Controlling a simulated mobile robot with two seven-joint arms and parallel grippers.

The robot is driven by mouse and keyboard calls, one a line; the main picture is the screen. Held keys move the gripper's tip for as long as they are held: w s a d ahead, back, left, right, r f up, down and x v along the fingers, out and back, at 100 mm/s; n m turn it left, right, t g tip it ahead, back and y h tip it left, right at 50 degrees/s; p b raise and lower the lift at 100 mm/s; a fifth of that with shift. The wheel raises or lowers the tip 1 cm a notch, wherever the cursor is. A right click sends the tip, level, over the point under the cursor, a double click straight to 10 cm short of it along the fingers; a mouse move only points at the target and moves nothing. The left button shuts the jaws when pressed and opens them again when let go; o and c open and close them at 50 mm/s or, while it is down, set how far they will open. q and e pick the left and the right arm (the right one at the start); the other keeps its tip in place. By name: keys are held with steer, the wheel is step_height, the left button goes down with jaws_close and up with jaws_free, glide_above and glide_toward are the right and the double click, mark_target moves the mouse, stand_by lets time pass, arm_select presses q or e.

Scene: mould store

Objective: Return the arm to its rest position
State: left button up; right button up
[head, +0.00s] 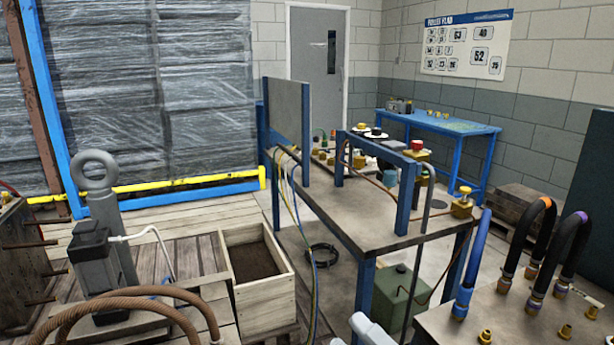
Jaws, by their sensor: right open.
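My right gripper (367,329) shows only as pale grey parts at the bottom edge, in front of the blue-legged bench. Most of it and its arm are cut off by the frame. It is open, and nothing shows between its fingers. My left gripper is not in view.
A blue-framed bench (372,228) stands close ahead, a green can (400,297) beneath it. At right, a metal block (490,305) carries upright hoses. At left are a wooden box (262,310), a grey ring-topped post (108,215) and brown hoses (140,305). A blue table (435,124) stands behind.

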steer(key=s+d+f+m+h, duration=0.3)
steer(key=d+f+m+h, duration=0.4)
steer(key=f+m+h, duration=0.45)
steer(key=s+d+f+m+g+h, duration=0.1)
steer(key=s+d+f+m+g, duration=0.1)
steer(key=s+f+m, duration=0.3)
steer(key=s+d+f+m+g+h, duration=0.1)
steer(key=s+d+f+m+g, duration=0.2)
steer(key=s+f+m, duration=0.3)
step_height(320, 180, down, 4)
steer(key=shift+s+d+r, duration=0.1)
steer(key=shift+s+d, duration=0.5)
steer(key=shift+d, duration=0.05)
steer(key=shift+h, duration=0.25)
steer(key=c, duration=0.4)
steer(key=shift+o, duration=0.2)
steer(key=shift+w+a, duration=0.1)
